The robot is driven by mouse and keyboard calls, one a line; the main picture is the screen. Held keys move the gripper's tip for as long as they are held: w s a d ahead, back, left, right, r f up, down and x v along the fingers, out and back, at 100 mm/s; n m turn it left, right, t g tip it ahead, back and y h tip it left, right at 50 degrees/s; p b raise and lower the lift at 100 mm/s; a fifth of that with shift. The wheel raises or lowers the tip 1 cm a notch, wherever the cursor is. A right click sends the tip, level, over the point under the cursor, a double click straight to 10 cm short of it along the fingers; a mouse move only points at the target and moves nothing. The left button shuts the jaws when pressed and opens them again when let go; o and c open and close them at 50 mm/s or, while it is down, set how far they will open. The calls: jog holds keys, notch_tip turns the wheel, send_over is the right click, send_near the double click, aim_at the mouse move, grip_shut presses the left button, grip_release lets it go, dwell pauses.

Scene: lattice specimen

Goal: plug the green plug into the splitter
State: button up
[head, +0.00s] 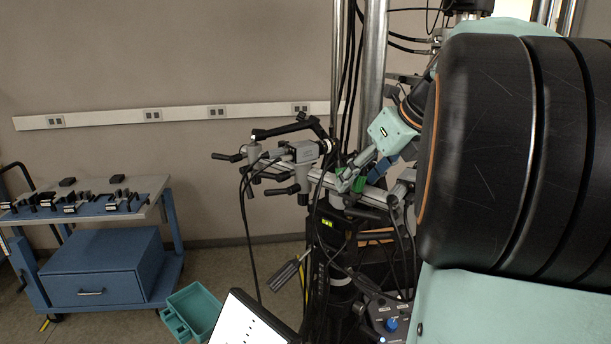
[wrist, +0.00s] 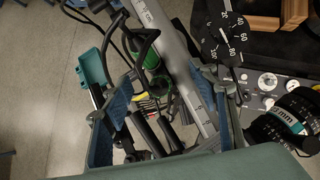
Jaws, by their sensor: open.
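My gripper (head: 367,180) reaches down from the right to the metal rail in the head view. In the wrist view my gripper (wrist: 168,112) shows its two blue-padded fingers wide apart, with cables and part of the rail between them. A small green part (head: 360,184) shows by the fingers; I cannot tell whether it is the green plug. Green rounded shapes (wrist: 152,60) lie among black cables in the wrist view, just beyond the fingers. Nothing is clearly gripped. I cannot make out the splitter for certain among the cables and clamps.
The silver rail (wrist: 157,30) carries clamps and hanging cables. A dial (wrist: 222,37) and a control box (wrist: 270,85) are close on the right. A blue cart (head: 105,265), a teal bin (head: 195,308) and a white screen (head: 245,322) stand to the left and front.

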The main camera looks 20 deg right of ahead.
aim_at(363, 174)
jog(key=shift+p+v, duration=1.65)
jog(key=shift+v, duration=0.9)
jog(key=v, duration=1.2)
jog(key=shift+w, duration=0.1)
